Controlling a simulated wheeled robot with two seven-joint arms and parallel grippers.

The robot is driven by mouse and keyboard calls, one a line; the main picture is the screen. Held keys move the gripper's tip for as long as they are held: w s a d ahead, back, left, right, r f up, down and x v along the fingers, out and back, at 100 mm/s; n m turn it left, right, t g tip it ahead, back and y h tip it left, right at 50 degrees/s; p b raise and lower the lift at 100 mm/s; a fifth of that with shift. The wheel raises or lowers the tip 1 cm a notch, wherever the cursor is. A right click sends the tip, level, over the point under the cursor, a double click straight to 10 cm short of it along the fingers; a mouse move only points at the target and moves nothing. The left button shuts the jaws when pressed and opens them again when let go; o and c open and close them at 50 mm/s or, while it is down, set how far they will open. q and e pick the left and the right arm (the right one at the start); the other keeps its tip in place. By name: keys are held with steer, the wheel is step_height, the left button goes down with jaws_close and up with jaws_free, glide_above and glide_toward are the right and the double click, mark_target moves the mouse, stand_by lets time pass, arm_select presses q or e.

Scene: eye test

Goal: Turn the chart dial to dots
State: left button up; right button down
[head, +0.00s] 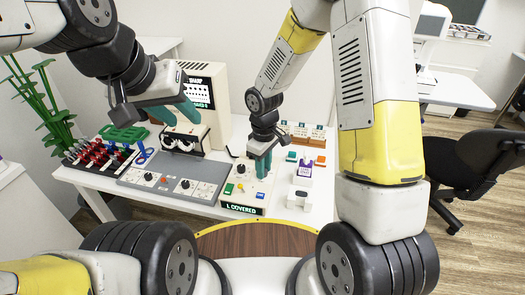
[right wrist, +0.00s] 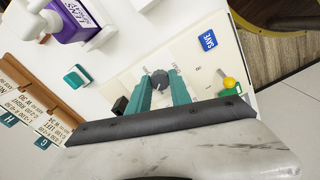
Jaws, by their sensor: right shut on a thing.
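The white control box (head: 243,207) stands at the front of the table, with a lit front display reading "L COVERED". A dark round dial (right wrist: 160,80) with small markings around it is on its top, seen in the right wrist view. My right gripper (head: 264,167) points down at the box. Its teal fingers (right wrist: 162,92) are shut on the dial, one on each side. The markings are too small to read, so the dial's setting cannot be told. My left gripper (head: 172,112) is above the table, fingers apart and empty, near the black and white eyepiece viewer (head: 183,140).
A grey panel (head: 150,181) with several dials lies left of the box. A beige machine (head: 207,85) with a lit screen stands behind. A rack of red and dark items (head: 100,155) is at the left.

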steer(key=shift+m, duration=1.5)
steer(key=c, duration=1.2)
jaws_free()
steer(key=shift+o, duration=0.2)
steer(key=shift+r, duration=3.95)
